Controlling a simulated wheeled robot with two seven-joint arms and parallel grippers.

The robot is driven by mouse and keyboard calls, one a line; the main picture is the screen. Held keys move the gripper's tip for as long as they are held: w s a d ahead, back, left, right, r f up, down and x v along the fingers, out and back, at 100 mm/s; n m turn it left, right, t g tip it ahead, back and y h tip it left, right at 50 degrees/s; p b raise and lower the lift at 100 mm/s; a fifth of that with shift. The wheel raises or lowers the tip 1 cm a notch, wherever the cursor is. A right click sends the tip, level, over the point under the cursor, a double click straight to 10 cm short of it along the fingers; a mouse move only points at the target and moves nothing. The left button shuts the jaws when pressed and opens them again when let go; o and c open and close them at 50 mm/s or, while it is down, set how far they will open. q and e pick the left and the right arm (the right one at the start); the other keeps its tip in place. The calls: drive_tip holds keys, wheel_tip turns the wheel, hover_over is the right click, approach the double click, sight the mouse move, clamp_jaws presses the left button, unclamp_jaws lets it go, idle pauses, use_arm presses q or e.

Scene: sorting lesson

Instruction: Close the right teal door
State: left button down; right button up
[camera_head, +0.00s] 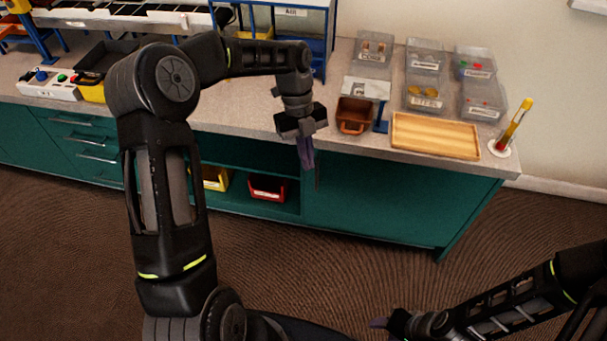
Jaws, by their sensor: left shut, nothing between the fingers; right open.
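The right teal door (385,205) is the wide panel at the right of the cabinet front, right of an open compartment. It looks flush or nearly flush with the front; a small gap cannot be ruled out. A thin dark upright handle (317,177) is near its left edge. My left gripper (306,153) is shut and empty, pointing down in front of the counter edge, near the door's upper left corner and handle. I cannot tell whether it touches the door. My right gripper (379,323) is low at the bottom, away from the cabinet, open; its fingers are small here.
The open compartment holds a yellow bin (215,178) and a red bin (267,188). Floor (330,265) before the door is clear.

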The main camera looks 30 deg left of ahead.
use_arm(q)
drive_tip(key=shift+v, duration=1.15)
drive_tip(key=shift+w+d, duration=0.1)
drive_tip(key=shift+d, duration=0.1)
